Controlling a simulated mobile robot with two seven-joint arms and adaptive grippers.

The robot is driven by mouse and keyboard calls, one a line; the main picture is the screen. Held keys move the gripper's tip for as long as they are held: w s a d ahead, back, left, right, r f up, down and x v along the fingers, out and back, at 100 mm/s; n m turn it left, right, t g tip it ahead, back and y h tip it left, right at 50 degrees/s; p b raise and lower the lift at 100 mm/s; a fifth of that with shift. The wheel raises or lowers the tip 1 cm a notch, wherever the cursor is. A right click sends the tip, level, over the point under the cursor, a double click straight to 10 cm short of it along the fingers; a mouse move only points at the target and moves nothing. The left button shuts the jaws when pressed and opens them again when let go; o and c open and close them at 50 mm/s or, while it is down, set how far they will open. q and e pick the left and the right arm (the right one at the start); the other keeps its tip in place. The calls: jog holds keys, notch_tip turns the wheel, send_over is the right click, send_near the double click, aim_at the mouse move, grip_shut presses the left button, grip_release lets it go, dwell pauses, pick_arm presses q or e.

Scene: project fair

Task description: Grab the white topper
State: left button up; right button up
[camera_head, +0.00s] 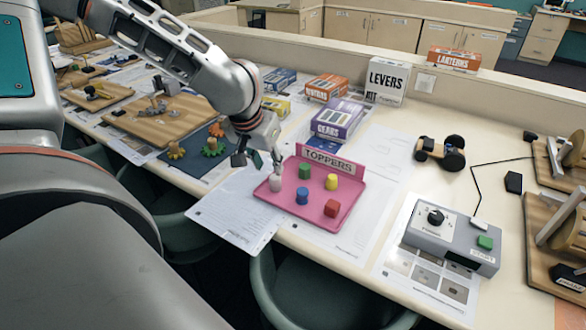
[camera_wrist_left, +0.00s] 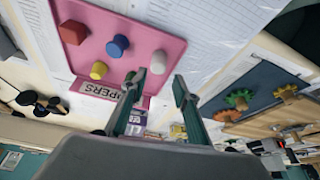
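The white topper (camera_head: 275,183) stands at the left corner of the pink tray (camera_head: 262,193) marked TOPPERS. My left gripper (camera_head: 262,160) is open and empty just above it. In the left wrist view the white topper (camera_wrist_left: 158,62) shows just past the tips, in line with the gap between the two fingers (camera_wrist_left: 158,83). I cannot tell whether a finger touches it. Green (camera_head: 305,171), yellow (camera_head: 331,182), blue (camera_head: 302,196) and red (camera_head: 332,208) toppers stand on the same tray. The left finger partly hides the green one in the wrist view. My right gripper is not in view.
Boxes, including a purple gears box (camera_head: 338,118) and a levers box (camera_head: 387,82), stand behind the tray. A dark mat (camera_head: 190,158) with gears lies to the left. A grey control box (camera_head: 450,240) and a small wheeled car (camera_head: 440,153) are to the right.

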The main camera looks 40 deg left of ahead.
aim_at(275, 176)
pick_arm(q)
jog(key=shift+x, duration=1.4)
jog(key=shift+b+x, duration=0.4)
jog(key=shift+x, duration=2.1)
jog(key=shift+w+d+r, duration=0.1)
jog(key=shift+w+d, duration=0.05)
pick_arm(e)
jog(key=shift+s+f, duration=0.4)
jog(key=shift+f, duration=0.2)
pick_arm(q)
jog(key=c, duration=0.6)
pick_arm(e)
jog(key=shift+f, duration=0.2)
